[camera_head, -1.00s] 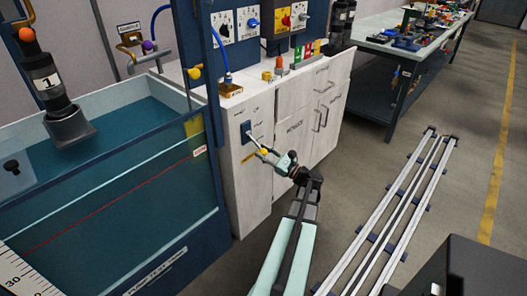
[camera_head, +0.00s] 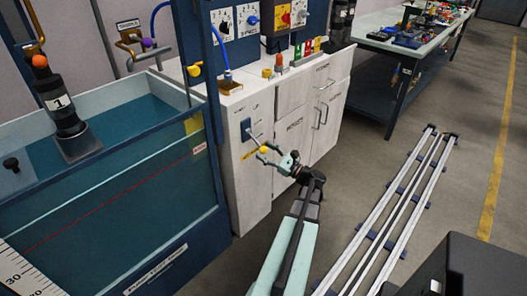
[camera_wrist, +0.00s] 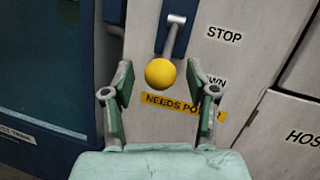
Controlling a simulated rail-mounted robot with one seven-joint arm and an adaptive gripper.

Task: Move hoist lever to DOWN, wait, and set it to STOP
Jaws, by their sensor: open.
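The hoist lever is a grey rod with a yellow ball knob (camera_wrist: 160,72) on a dark blue slotted plate (camera_wrist: 178,22) on the white cabinet front. In the wrist view the knob is beside the gap between the STOP label (camera_wrist: 224,35) and a partly hidden label ending in "WN". In the head view the knob (camera_head: 264,150) sticks out from the cabinet. My gripper (camera_wrist: 160,88) is open, with one finger on each side of the knob and a gap to both. It also shows in the head view (camera_head: 269,154).
A yellow NEEDS POWER strip (camera_wrist: 170,101) is below the knob. A blue-framed water tank (camera_head: 120,190) stands left of the cabinet (camera_head: 245,180). Rails (camera_head: 400,210) run along the floor at right. A workbench (camera_head: 400,45) stands behind.

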